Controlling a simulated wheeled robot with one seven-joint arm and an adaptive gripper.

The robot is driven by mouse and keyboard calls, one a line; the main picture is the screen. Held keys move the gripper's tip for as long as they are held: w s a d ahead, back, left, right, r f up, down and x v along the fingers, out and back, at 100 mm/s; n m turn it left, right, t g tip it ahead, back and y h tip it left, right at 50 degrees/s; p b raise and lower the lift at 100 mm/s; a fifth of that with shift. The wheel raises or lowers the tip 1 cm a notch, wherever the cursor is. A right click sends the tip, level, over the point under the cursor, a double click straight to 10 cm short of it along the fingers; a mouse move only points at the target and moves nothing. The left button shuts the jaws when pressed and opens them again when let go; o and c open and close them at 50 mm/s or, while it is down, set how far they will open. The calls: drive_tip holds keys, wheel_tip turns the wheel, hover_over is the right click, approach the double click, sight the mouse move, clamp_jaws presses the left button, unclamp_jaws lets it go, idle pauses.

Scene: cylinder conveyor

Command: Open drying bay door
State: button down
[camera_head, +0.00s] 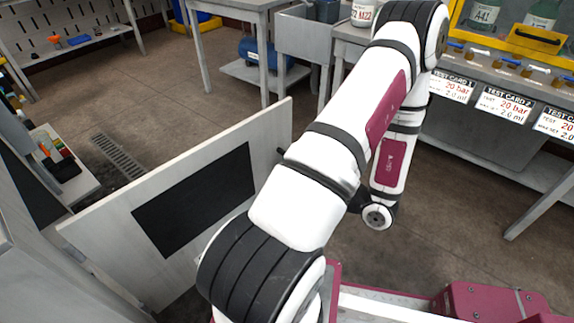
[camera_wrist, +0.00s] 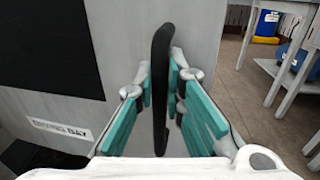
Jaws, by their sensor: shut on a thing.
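The drying bay door (camera_head: 105,228) is a pale panel with a black rectangle (camera_head: 198,200). In the head view it stands swung out at an angle from the pale cabinet at the left edge. In the wrist view the door face (camera_wrist: 125,30) fills the left and middle, with a "DRYING BAY" label (camera_wrist: 60,131) low on it. A black upright handle (camera_wrist: 161,115) is between the teal finger pads of my gripper (camera_wrist: 163,75), which is shut on it. In the head view my arm hides the gripper.
A workbench with test cards (camera_head: 503,105) stands at the upper right. A sink table (camera_head: 305,38) and a blue tank (camera_head: 262,54) are at the back. A shelf with small items (camera_head: 62,165) is at the left. The floor beyond the door is clear, with a drain grate (camera_head: 118,155).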

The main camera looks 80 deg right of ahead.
drive_tip(key=c, duration=1.7)
unclamp_jaws()
drive_tip(key=shift+o, duration=0.2)
drive_tip(key=v, duration=1.2)
